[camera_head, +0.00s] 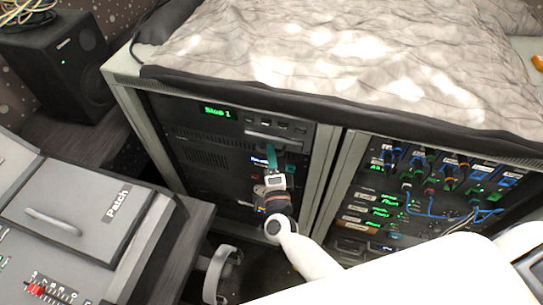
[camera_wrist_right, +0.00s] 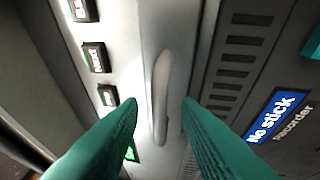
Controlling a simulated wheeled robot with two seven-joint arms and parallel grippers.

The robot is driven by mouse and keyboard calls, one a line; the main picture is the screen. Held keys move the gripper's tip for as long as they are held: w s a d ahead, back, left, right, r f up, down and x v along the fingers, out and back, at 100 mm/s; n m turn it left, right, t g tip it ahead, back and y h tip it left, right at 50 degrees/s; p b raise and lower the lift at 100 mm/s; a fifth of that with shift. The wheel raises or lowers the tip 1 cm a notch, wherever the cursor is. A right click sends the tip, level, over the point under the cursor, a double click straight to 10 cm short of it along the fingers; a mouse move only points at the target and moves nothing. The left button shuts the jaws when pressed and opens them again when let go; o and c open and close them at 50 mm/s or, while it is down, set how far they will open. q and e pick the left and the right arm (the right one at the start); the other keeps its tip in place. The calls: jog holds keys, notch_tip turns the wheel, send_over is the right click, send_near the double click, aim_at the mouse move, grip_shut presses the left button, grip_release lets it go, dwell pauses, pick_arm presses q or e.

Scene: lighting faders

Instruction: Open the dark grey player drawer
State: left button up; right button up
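The player (camera_head: 217,127) is a dark unit with a green "Stop 1" display at the top of the left rack. Its drawer front carries a pale bar handle (camera_wrist_right: 160,95), seen close up in the right wrist view. The drawer strip (camera_head: 262,136) shows below a row of small buttons in the head view, with no open gap visible. My right gripper (camera_head: 271,158) is in front of it, and its green fingers also show in the wrist view (camera_wrist_right: 160,105). They are open, one on each side of the handle, with visible space on both sides.
A second rack with patched cables (camera_head: 430,185) stands to the right. A quilted cover (camera_head: 330,50) lies over the top. A desk with a grey "Patch" lid (camera_head: 80,205) is at left, and a black speaker (camera_head: 60,65) stands behind it. A "No stick" recorder display (camera_wrist_right: 275,115) is beside the drawer.

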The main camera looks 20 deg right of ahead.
jog(key=shift+c, duration=0.4)
grip_shut()
jog(key=s+a, duration=0.7)
jog(key=s, duration=0.4)
jog(key=shift+a+p, duration=0.25)
jog(key=shift+p, duration=0.1)
jog(key=shift+s+f, duration=0.1)
jog(key=shift+o, duration=0.4)
grip_release()
